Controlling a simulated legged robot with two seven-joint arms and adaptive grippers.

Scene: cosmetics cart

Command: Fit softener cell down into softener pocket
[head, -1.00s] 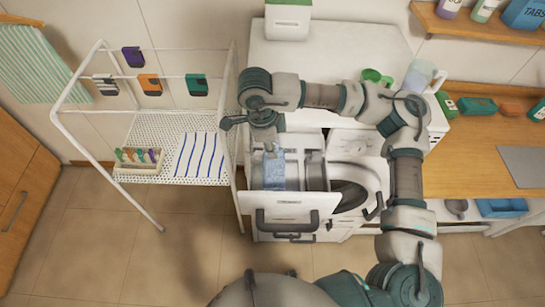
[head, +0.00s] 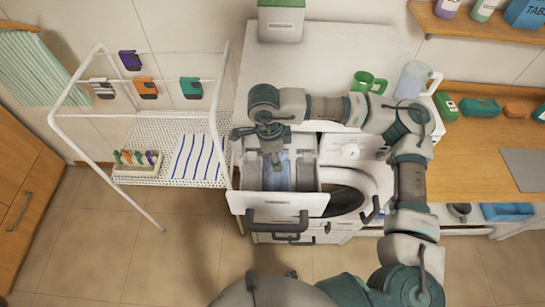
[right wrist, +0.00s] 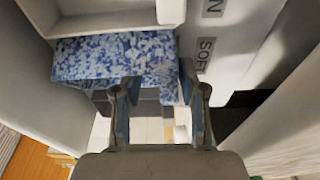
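The softener cell (right wrist: 115,58) is a blue-and-white speckled block, seen large in the right wrist view. In the head view it is mostly hidden under my right gripper (head: 274,155). It is at the pulled-out white drawer (head: 277,204), beside a white wall with a partly visible "SOF" label (right wrist: 206,55). I cannot tell how deep it sits in the softener pocket. The fingers of my right gripper also show in the right wrist view (right wrist: 160,88). They are apart, close against the cell's near edge, with a gap between them. My left gripper is out of view.
A washer door (head: 350,200) stands open right of the drawer. A green mug (head: 368,82) and clear jug (head: 412,80) stand on the machine top. A drying rack (head: 165,120) stands left. A wooden counter (head: 470,150) lies right.

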